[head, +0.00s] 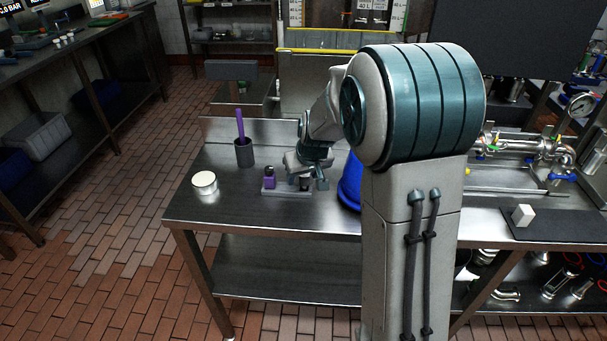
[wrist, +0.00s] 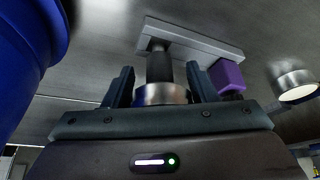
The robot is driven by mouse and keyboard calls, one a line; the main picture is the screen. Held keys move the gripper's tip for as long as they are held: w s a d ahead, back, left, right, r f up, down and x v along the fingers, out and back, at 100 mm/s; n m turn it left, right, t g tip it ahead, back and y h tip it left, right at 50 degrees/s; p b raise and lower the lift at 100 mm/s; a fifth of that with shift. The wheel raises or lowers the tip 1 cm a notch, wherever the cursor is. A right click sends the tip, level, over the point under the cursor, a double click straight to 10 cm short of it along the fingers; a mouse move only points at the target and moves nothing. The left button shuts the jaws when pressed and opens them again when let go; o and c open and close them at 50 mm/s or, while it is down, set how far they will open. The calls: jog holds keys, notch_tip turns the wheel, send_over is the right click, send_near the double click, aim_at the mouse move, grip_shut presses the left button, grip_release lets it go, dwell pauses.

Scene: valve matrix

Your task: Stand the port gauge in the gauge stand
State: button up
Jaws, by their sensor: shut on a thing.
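My gripper (wrist: 160,78) is shut on a dark cylinder with a bright metal band, which I take for the port gauge (wrist: 159,66); it also shows in the head view (head: 305,184). The gauge's dark far end meets the light grey bar of the gauge stand (wrist: 185,35) in the wrist view. Whether it is seated or only touching, I cannot tell. The stand lies on the steel table in the head view (head: 272,191).
A dark cup (head: 244,153) with a purple stick (head: 239,125) stands behind left. A round white-topped tin (head: 204,182) sits near the table's left edge. A blue container (head: 349,183) is close right of my gripper. A white block (head: 522,214) lies on a dark mat far right.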

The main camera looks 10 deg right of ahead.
jog(key=shift+f+b, duration=0.55)
jog(key=shift+f, duration=0.2)
jog(key=o, duration=1.1)
jog(key=shift+r, duration=0.1)
jog(key=v, duration=1.3)
jog(key=shift+s+r, duration=0.15)
jog(key=shift+r, duration=0.2)
jog(key=s+p, duration=0.1)
jog(key=s, duration=0.6)
jog(key=s+m+g+p, duration=0.1)
jog(key=s+p, duration=0.1)
jog(key=s, duration=0.6)
jog(key=s+g+p, duration=0.1)
jog(key=s+p, duration=0.1)
jog(key=s, duration=0.5)
jog(key=shift+s+a+f+m+h, duration=0.15)
jog(key=shift+a+m+h, duration=0.15)
jog(key=shift+a+m, duration=0.1)
